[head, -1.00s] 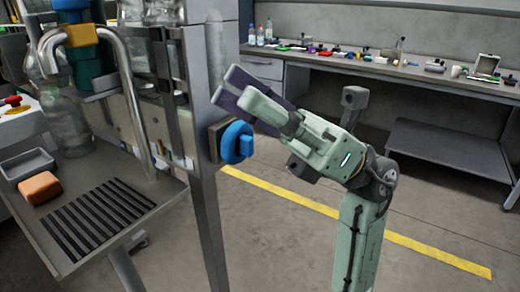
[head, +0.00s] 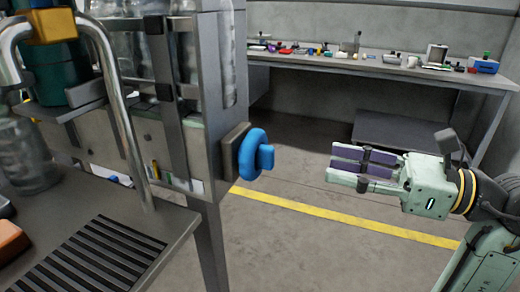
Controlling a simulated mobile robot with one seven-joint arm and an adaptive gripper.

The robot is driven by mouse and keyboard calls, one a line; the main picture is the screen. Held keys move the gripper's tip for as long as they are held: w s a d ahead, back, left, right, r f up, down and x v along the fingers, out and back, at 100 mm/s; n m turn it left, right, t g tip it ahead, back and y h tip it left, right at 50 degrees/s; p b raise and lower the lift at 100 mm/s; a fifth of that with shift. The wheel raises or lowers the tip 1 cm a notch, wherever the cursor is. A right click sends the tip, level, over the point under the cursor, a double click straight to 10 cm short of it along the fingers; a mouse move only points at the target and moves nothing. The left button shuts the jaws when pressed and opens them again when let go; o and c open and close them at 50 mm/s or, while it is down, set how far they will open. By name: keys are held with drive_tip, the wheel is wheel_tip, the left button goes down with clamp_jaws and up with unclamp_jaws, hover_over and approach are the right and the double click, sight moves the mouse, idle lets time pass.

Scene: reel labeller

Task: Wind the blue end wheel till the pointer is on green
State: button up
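The blue end wheel (head: 249,154) sits on a dark square mount on the right end face of the grey machine, with a blue knob sticking out to the right. My gripper (head: 331,168) is to the right of the wheel, apart from it, with its purple-padded fingers pointing left towards it. The fingers lie close together in this view, and I cannot tell whether they are open or shut. Nothing shows between them. I cannot make out the pointer or a green mark.
The machine's grey post (head: 210,240) stands below the wheel. A slotted tray top (head: 168,222) with an orange block (head: 10,240) is at the lower left. A workbench (head: 400,72) with small items stands at the back. Floor with a yellow line (head: 330,215) is clear between.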

sight(274, 153)
drive_tip(key=p+x, duration=0.3)
drive_tip(key=x, duration=0.7)
drive_tip(key=shift+w+a, duration=0.1)
drive_tip(key=shift+a, duration=0.25)
clamp_jaws()
